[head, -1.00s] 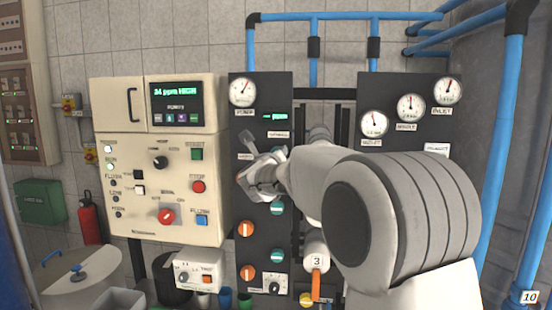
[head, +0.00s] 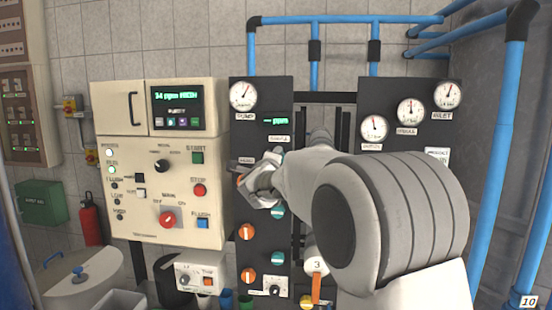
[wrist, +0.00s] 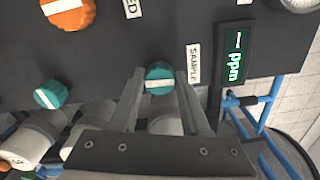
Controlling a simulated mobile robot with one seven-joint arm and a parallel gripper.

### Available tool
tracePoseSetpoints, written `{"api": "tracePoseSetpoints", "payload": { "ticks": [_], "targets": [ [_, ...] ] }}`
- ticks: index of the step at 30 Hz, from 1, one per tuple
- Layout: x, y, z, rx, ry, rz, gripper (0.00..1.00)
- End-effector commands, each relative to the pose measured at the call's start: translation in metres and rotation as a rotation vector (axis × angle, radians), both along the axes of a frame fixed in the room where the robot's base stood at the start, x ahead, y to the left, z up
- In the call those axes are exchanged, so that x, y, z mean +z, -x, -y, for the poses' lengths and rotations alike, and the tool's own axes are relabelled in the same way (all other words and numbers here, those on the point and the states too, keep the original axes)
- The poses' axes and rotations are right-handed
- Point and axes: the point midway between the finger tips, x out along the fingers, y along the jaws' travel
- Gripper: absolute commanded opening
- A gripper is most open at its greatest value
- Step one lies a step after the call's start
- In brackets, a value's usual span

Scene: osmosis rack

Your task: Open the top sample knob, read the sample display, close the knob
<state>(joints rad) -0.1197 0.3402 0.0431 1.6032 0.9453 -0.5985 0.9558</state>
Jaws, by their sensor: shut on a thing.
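The top sample knob (wrist: 158,84) is teal with a white stripe, beside the SAMPLE label (wrist: 193,63). In the wrist view its stripe runs across the direction of the label's text. My gripper (wrist: 159,73) has a finger on each side of the knob and is shut on it. In the head view my gripper (head: 264,172) is against the dark panel and hides this knob. The sample display (wrist: 235,58) is lit green and shows a dash and "ppm". It also shows in the head view (head: 276,121).
An orange knob (wrist: 68,14) and another teal knob (wrist: 52,94) sit close by on the panel. The cream control box (head: 120,215) stands to the left, its purity screen (head: 177,105) lit. Gauges and blue pipes (head: 500,150) are to the right.

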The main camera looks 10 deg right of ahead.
Motion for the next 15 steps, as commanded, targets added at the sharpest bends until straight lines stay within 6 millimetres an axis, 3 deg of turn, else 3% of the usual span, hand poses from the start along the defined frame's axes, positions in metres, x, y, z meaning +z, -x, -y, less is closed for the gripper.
{"api": "tracePoseSetpoints", "payload": {
  "ticks": [15],
  "targets": [
    [-0.0011, 0.0, 0.0, 0.0, 0.071, -0.024, 0.0]
  ]
}}
